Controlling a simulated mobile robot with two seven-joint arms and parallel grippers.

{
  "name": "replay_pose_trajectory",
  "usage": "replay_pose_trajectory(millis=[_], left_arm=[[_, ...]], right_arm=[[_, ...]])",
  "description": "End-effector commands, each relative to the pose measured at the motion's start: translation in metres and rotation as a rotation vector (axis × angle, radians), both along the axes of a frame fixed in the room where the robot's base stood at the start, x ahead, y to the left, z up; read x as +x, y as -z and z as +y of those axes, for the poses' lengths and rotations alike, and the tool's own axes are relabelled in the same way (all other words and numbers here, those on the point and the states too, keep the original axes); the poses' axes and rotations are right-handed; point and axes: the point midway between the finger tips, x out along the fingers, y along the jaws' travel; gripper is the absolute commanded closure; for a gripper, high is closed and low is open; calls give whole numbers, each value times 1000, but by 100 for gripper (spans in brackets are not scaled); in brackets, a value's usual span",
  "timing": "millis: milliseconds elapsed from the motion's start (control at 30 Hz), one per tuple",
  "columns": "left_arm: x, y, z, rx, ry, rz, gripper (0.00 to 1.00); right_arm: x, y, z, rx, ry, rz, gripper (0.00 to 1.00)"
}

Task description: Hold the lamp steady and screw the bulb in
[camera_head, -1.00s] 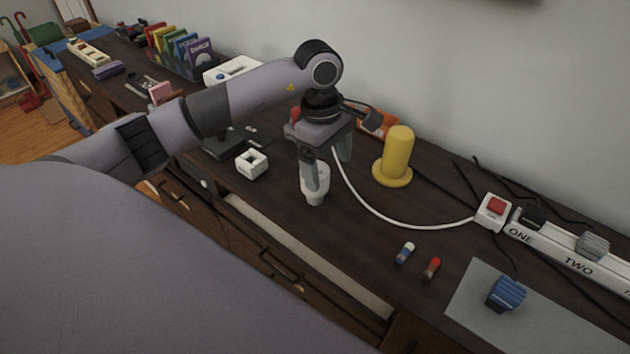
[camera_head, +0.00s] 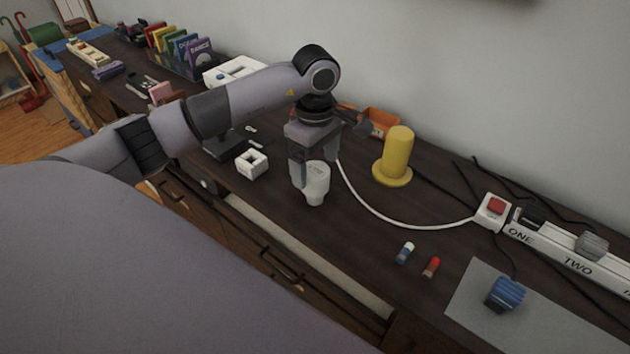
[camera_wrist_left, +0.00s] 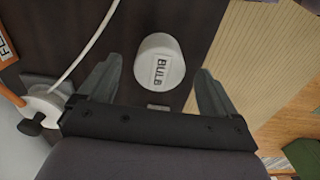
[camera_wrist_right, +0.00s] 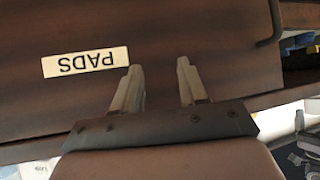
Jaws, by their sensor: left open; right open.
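The white bulb (camera_head: 317,184) stands upright on the dark desktop; its top reads "BULB" in the left wrist view (camera_wrist_left: 158,62). My left gripper (camera_head: 312,170) is open, pointing down at the bulb. In the left wrist view the bulb shows between the spread fingers (camera_wrist_left: 158,68), with gaps on both sides. A white round part with a dark knob (camera_wrist_left: 42,106), seemingly the lamp's base, lies at the left of that view by the white cord. The lamp is mostly hidden behind my left gripper in the head view. My right gripper (camera_wrist_right: 157,85) is open and empty, before a drawer front.
A yellow peg on a round base (camera_head: 397,155) stands right of the bulb. The white cord (camera_head: 385,217) runs to a red switch (camera_head: 495,207) on a power strip. A white square block (camera_head: 252,163) is left. A "PADS" label (camera_wrist_right: 85,62) marks the drawer.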

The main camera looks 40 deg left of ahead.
Motion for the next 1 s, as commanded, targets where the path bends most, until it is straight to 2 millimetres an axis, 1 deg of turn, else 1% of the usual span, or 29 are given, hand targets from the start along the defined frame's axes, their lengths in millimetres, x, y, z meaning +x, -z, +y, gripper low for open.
replay_pose_trajectory(millis=[67, 233, 300, 400, 500, 767, 800, 867, 900, 967, 1000], left_arm=[[0, 5, 0, -1, -1, 3, 8], [-1, 29, 1, -1, -1, 5, 8], [0, 40, 1, -2, -2, 4, 8], [0, 49, 1, -1, 0, 3, 8], [1, 52, 2, 0, 0, 0, 8], [1, 52, 2, 0, 0, 0, 8], [1, 52, 2, 0, 0, 0, 11], [1, 52, 2, 0, 0, 0, 31], [1, 52, 2, 0, 0, 0, 44], [0, 52, 2, 0, 0, 0, 63], [0, 52, 2, 0, 0, 0, 67]], right_arm=[[0, -1, 0, 0, 0, 0, 57], [0, -5, 0, -2, 0, -2, 57], [0, -4, 0, -2, 0, -1, 57], [-1, -2, -1, -4, 0, 2, 57], [-2, 0, -1, -5, 0, 6, 57], [-2, 0, -2, -6, 1, 6, 57], [-2, 0, -2, -6, 1, 6, 57], [-2, -1, -2, -5, 1, 5, 57], [-2, -1, -1, -5, 1, 5, 57], [-2, -1, -1, -4, 1, 4, 57], [-2, -2, -1, -4, 1, 3, 57]])
